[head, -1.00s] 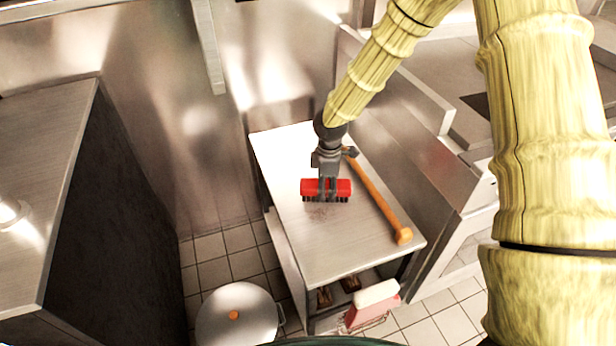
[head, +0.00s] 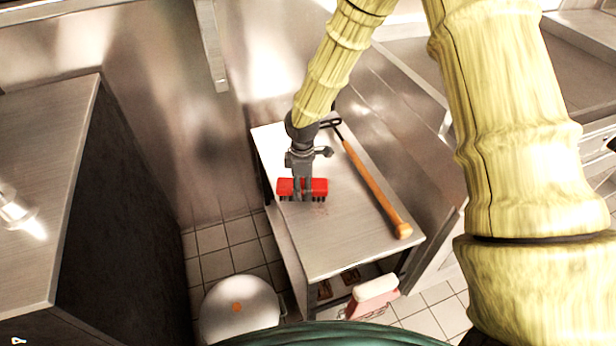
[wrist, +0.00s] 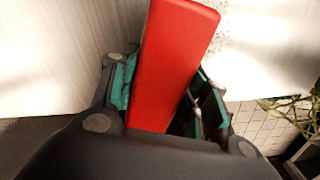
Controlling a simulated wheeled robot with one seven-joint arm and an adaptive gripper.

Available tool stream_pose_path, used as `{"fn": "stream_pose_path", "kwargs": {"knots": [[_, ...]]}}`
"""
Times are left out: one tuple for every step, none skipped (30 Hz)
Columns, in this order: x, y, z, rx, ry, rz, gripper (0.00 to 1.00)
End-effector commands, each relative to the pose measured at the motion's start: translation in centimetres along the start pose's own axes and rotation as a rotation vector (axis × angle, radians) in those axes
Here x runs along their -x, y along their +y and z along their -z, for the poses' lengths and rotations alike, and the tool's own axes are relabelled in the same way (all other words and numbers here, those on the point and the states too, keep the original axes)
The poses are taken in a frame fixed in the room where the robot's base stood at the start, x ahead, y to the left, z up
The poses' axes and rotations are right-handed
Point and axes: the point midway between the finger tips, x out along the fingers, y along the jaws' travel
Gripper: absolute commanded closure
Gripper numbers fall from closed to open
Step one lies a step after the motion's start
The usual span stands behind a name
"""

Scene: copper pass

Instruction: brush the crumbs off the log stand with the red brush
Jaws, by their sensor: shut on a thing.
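The red brush (head: 316,186) is held in my gripper (head: 302,190), bristles down, low over the log stand (head: 335,245) near its left edge. In the wrist view the brush's red block (wrist: 172,65) sits between the fingers of my gripper (wrist: 165,100). I cannot tell whether the bristles touch the top. Fine dark crumbs (head: 319,209) lie just in front and to the right of the brush; specks (wrist: 226,45) also show beside it in the wrist view.
A wooden-handled tool (head: 375,187) with a dark metal head lies along the stand's right side. A lidded pot (head: 240,308) stands on the floor at the left front. A pink and white object (head: 374,295) is by the stand's front. A metal wall (head: 190,120) rises behind.

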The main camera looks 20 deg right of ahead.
Motion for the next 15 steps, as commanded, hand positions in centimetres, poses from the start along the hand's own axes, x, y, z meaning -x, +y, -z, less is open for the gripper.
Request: {"fn": "stream_pose_path", "kwargs": {"knots": [[2.3,0.2,0.1,-0.002,0.006,-0.006,0.89],[2.9,0.2,0.1,-0.003,0.005,-0.005,0.89],[3.0,0.1,0.0,-0.002,0.003,-0.003,0.89],[3.2,0.1,0.0,-0.002,0.003,-0.003,0.89],[3.5,0.1,0.0,-0.002,0.003,-0.003,0.89],[3.9,0.1,0.0,-0.002,0.003,-0.003,0.89],[4.2,0.1,0.0,-0.002,0.003,-0.003,0.89],[4.4,0.1,0.0,-0.002,0.003,-0.003,0.89],[4.8,0.1,0.0,-0.001,0.003,-0.004,0.89],[5.1,0.1,0.0,-0.001,0.003,-0.004,0.89],[5.3,0.1,0.0,-0.001,0.003,-0.004,0.89],[5.7,0.1,0.0,-0.001,0.003,-0.004,0.89],[6.0,0.1,0.0,-0.001,0.003,-0.004,0.89],[6.3,0.1,0.0,-0.001,0.003,-0.004,0.89],[6.6,0.1,0.0,-0.001,0.003,-0.004,0.89]]}}
